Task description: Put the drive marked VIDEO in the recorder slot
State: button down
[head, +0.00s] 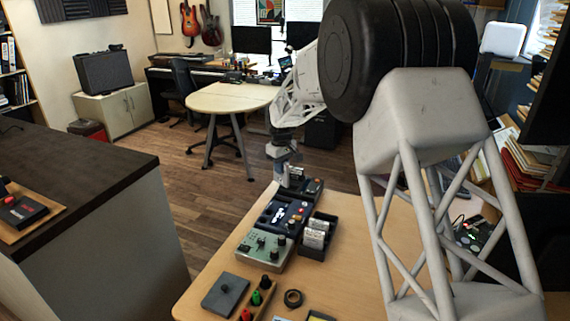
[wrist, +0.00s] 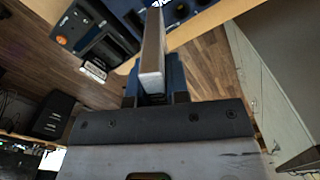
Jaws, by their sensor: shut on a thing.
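My gripper (head: 284,157) points down over the far end of the wooden desk. In the wrist view my gripper (wrist: 157,90) is shut on a thin drive (wrist: 152,50) with a pale edge and a brownish side. No marking on it is readable. In the head view the held drive is small and partly hidden by the fingers, beside a dark blue unit (head: 284,213) with knobs and pale labels. I cannot tell for sure whether this unit is the recorder, and no slot is clear. A black box (head: 318,250) to its right holds several pale drives.
A dark-topped counter (head: 70,170) stands left, with open floor between.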

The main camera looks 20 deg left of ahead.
jog(key=w+a+f+n, duration=0.2)
jog(key=w+f+n, duration=0.2)
jog(key=w+f, duration=0.3)
notch_tip(320, 180, down, 3)
jog(key=shift+a+f+n, duration=0.1)
jog(key=shift+a+n, duration=0.25)
jog(key=shift+n, duration=0.05)
jog(key=shift+f, duration=0.1)
jog(key=shift+f, duration=2.75)
jog(key=shift+f, duration=0.65)
dwell(0.3)
jog(key=c, duration=1.4)
grip_release()
jog(key=shift+r, duration=0.15)
notch_tip(320, 180, up, 11)
dwell(0.5)
